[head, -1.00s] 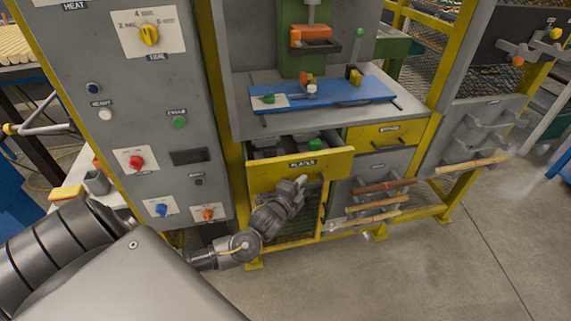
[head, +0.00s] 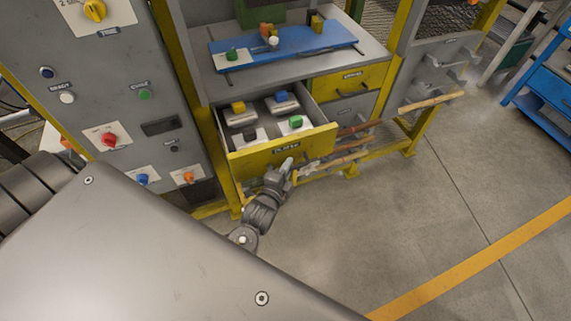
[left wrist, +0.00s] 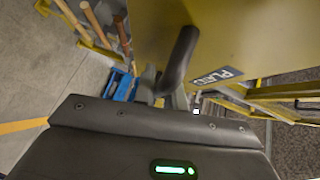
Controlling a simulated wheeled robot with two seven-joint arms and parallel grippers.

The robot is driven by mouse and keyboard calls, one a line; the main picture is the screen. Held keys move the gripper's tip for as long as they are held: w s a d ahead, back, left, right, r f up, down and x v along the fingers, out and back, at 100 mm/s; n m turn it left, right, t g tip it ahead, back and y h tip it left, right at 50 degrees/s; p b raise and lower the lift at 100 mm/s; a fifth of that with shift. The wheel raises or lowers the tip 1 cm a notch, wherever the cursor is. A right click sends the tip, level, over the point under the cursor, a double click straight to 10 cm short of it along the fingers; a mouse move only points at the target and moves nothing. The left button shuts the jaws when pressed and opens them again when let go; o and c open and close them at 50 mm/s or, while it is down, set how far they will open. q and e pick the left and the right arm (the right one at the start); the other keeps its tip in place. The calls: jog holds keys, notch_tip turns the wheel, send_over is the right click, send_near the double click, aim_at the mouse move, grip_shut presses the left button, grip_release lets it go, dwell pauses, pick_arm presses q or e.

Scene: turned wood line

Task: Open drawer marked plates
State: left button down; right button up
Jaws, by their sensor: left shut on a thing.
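The yellow drawer marked PLATES (head: 248,163) stands far out of the bench, with its inside showing from above. Its label (head: 286,149) is on the front, and the label also shows in the left wrist view (left wrist: 215,77). My left gripper (head: 288,167) is at the drawer front, just below the label, shut on the drawer's handle. The handle itself is mostly hidden by the gripper in the head view. Inside the drawer lie several pale and dark blocks with coloured knobs, among them a yellow knob (head: 238,106) and a blue one (head: 281,96). My right gripper is not in view.
A blue plate (head: 330,40) lies on the bench top above the drawer. A second yellow drawer (head: 350,82) to the right is shut. Wooden-handled rods (head: 432,101) stick out at the right. A grey control panel (head: 75,125) stands left. Floor in front is clear.

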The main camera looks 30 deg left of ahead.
pick_arm(q)
jog(key=shift+w+d+r, duration=0.2)
jog(key=shift+d+r, duration=0.1)
jog(key=shift+r, duration=0.05)
jog(key=c, duration=1.9)
grip_release()
jog(key=o, duration=0.4)
jog(key=shift+w+d+f, duration=0.1)
jog(key=shift+f, duration=0.1)
jog(key=shift+o, duration=0.2)
jog(key=shift+s+a, duration=0.25)
jog(key=shift+s, duration=0.1)
jog(key=s+d+r, duration=0.1)
jog(key=s, duration=0.9)
jog(key=shift+r+b, duration=0.25)
jog(key=shift+b, duration=0.15)
jog(key=shift+s, duration=0.1)
